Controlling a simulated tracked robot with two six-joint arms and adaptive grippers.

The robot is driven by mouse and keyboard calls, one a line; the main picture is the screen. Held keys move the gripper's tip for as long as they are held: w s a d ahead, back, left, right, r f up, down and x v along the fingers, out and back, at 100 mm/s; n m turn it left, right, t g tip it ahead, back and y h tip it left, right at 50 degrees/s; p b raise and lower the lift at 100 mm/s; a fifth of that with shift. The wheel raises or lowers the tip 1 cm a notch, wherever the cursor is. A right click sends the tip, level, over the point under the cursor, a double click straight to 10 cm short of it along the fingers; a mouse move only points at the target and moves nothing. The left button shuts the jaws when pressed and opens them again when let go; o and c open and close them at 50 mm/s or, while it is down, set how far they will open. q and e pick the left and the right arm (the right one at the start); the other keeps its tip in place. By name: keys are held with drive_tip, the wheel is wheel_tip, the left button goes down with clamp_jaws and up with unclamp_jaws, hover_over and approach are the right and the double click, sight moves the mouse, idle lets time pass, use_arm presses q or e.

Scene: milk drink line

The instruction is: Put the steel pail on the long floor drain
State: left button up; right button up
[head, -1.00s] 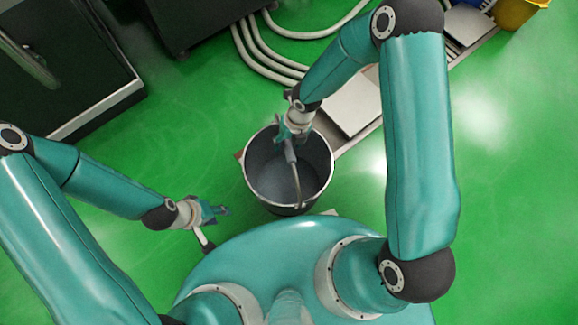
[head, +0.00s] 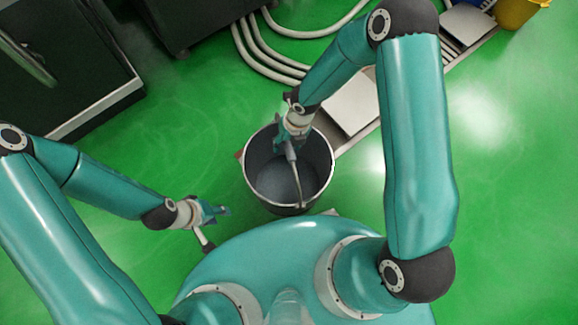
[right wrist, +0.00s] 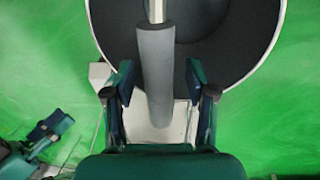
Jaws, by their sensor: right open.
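The steel pail (head: 312,176) stands upright at the near end of the long floor drain (head: 358,138), whose visible strip runs up to the right from behind it. What lies under the pail is hidden. Its wire handle with a grey grip (head: 291,152) is raised over the mouth. My right gripper (head: 281,143) is over the pail, open. In the right wrist view the grey grip (right wrist: 155,75) lies between the spread fingers of the gripper (right wrist: 158,82), with gaps visible. My left gripper (head: 222,211) hangs empty left of the pail; its finger gap is unclear.
White hoses (head: 265,55) curve on the floor behind the pail. A dark cabinet (head: 60,60) stands at the left, a yellow bucket (head: 516,12) at the far right. The green floor at right is clear.

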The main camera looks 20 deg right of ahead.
drive_tip(key=shift+c, duration=0.4)
clamp_jaws()
drive_tip(key=shift+w+r, duration=0.1)
drive_tip(key=shift+w, duration=0.05)
drive_tip(key=shift+r, duration=0.1)
